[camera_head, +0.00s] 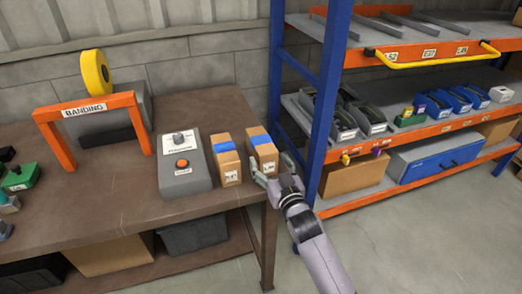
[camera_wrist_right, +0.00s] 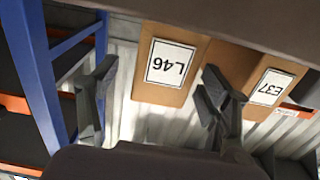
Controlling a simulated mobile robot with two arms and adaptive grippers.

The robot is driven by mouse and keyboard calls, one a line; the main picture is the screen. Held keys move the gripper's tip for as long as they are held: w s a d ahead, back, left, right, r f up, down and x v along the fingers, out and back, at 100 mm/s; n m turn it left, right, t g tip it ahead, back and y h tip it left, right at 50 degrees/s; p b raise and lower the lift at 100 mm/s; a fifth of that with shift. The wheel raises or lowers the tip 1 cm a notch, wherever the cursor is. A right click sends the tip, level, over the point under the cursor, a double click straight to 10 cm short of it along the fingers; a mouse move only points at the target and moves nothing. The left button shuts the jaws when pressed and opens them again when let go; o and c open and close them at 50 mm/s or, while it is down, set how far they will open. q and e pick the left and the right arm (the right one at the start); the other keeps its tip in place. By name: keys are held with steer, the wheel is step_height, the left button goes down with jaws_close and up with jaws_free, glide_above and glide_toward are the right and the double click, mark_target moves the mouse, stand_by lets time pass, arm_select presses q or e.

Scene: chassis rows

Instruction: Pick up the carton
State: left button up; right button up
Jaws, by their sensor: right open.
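Two brown cartons with blue tape on top stand side by side at the right end of the workbench (camera_head: 130,235). The right carton (camera_head: 262,148) shows in the wrist view with an upside-down label L46 (camera_wrist_right: 165,85). My right gripper (camera_head: 273,168) is open at the near side of the right carton. In the right wrist view its fingers (camera_wrist_right: 158,75) lie either side of the L46 carton; I cannot tell whether they touch it. My left gripper is not in view.
A grey control box (camera_head: 183,180) with an orange button stands left of the cartons. The orange banding frame (camera_head: 60,140) is farther left. A blue rack post (camera_head: 332,90) and shelves with bins (camera_head: 400,125) stand close right of my right gripper.

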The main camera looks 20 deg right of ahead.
steer(key=shift+w+a+f+p, duration=0.15)
steer(key=shift+w, duration=1.4)
steer(key=shift+w+a+f+p, duration=0.1)
steer(key=shift+w+f+p, duration=0.05)
steer(key=shift+w, duration=1.35)
steer(key=c, duration=1.6)
steer(key=shift+r, duration=0.15)
